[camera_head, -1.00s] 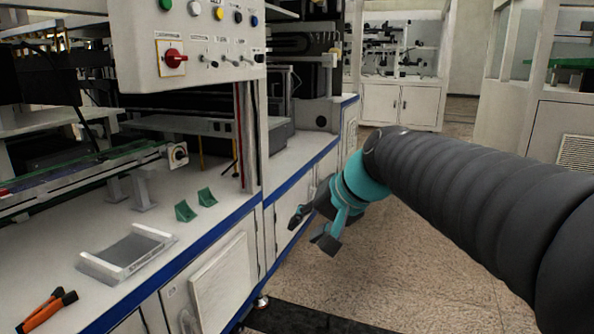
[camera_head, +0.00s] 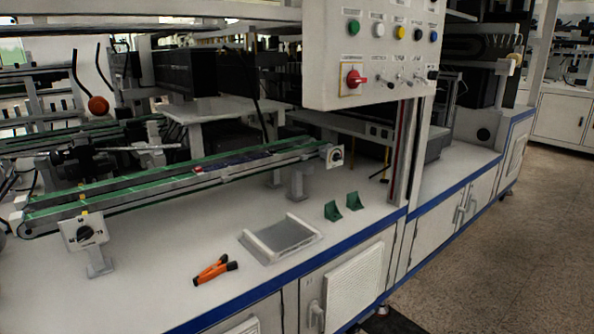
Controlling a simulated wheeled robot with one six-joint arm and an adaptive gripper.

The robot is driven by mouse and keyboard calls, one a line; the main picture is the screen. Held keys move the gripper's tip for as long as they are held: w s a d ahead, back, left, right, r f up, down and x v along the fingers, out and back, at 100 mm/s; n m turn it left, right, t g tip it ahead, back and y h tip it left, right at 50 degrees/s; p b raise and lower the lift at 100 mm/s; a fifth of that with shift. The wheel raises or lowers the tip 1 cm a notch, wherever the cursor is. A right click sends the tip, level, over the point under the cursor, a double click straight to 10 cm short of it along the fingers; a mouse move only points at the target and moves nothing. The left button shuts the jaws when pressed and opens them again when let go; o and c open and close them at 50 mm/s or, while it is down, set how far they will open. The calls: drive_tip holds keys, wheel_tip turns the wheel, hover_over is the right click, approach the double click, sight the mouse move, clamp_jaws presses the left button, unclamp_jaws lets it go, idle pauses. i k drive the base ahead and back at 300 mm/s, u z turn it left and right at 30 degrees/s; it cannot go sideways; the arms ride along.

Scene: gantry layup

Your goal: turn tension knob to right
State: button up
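A black round knob (camera_head: 85,234) with a white pointer sits on a pale plate with printed marks, on a short stand at the left front of the bench. A second small dial (camera_head: 336,156) sits on a white plate at the right end of the green conveyor. I cannot read the labels, so I cannot tell which is the tension knob. A red rotary switch (camera_head: 355,79) is on the upright control panel. My gripper is not in view.
The white bench (camera_head: 160,277) has a blue front edge. Orange-handled pliers (camera_head: 214,269), a grey tray (camera_head: 262,246) and two green wedges (camera_head: 343,206) lie on it. The conveyor (camera_head: 190,175) runs behind them. Floor is clear at right.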

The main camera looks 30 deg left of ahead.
sight(337, 157)
drive_tip(key=u, duration=1.35)
drive_tip(key=k, duration=0.3)
drive_tip(key=z, duration=0.45)
drive_tip(key=i, duration=1.2)
drive_tip(key=u, duration=0.15)
